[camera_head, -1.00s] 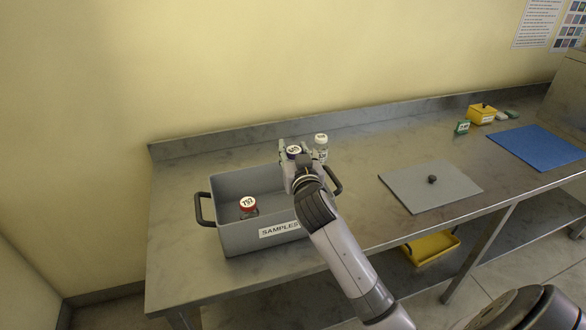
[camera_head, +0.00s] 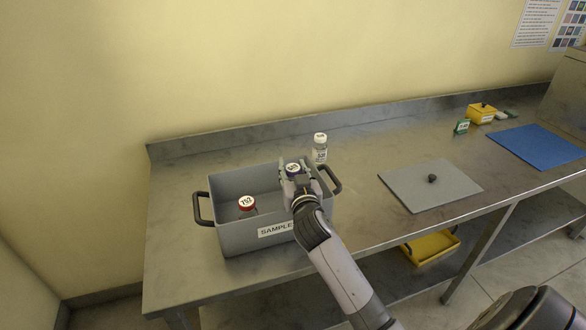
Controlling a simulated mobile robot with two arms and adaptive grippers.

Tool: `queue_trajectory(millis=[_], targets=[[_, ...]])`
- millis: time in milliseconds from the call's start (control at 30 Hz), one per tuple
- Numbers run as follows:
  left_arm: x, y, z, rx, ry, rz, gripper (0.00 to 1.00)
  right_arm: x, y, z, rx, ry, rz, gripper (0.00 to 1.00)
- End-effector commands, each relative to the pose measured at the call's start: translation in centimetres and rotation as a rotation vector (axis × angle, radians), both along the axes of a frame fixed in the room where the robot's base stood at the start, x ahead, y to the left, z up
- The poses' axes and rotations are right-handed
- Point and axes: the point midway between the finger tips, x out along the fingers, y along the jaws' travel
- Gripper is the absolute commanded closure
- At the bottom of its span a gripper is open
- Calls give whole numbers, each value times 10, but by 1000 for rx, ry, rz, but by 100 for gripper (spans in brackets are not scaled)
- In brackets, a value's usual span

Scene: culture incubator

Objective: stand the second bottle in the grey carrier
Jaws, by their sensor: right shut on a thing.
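The grey carrier (camera_head: 232,238) stands on the left part of the steel bench, with a "SAMPLES" label on its front and a dark handle at each end. A red-capped bottle (camera_head: 247,204) stands upright inside it, in the left part. My left gripper is not in view.
A white-capped bottle (camera_head: 320,148) stands on the bench just behind the carrier's right end. A grey lid (camera_head: 430,187) with a dark knob lies to the right. A blue mat (camera_head: 538,146), a yellow box (camera_head: 481,114) and a green item (camera_head: 461,127) are farther right.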

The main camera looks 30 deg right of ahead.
Motion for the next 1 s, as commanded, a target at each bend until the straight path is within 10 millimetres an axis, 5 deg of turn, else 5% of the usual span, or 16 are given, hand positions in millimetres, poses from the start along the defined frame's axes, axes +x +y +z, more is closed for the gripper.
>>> queue_trajectory(millis=[233,267,533,1000], targets=[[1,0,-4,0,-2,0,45,0,0,-4,0,-1,0,100],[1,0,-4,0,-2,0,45,0,0,-5,0,1,0,64],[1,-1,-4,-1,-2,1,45,0,0,-5,-1,0,0,46],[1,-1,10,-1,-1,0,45,0,-1,11,-4,-1,0,46]])
